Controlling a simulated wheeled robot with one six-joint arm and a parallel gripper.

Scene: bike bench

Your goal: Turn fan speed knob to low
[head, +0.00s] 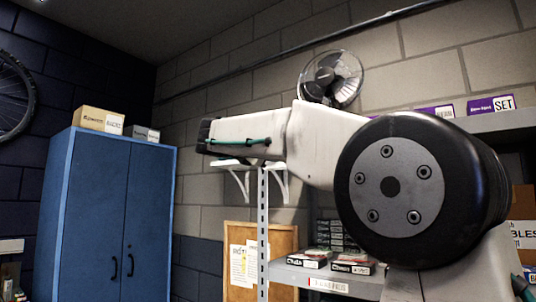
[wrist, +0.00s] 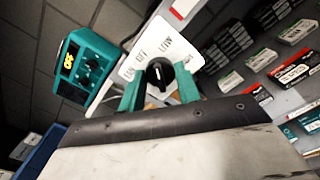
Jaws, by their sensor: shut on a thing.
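The fan speed knob (wrist: 159,72) is black with a pale pointer line, on a white plate (wrist: 180,51) with printed labels. In the wrist view its line points up, roughly toward the upper labels; the small tilted print makes the exact setting hard to tell. My gripper (wrist: 160,88) has its teal fingers on either side of the knob and is shut on it. The lower part of the knob is partly hidden. In the head view a round fan (head: 332,78) is on the wall behind my arm; the knob and fingertips are hidden there.
A teal device with yellow digits (wrist: 86,67) is left of the plate. Shelves with small boxes (wrist: 290,70) lie to the right. In the head view a blue cabinet (head: 105,210) stands at left, with a notice board (head: 238,240) by the shelf rack.

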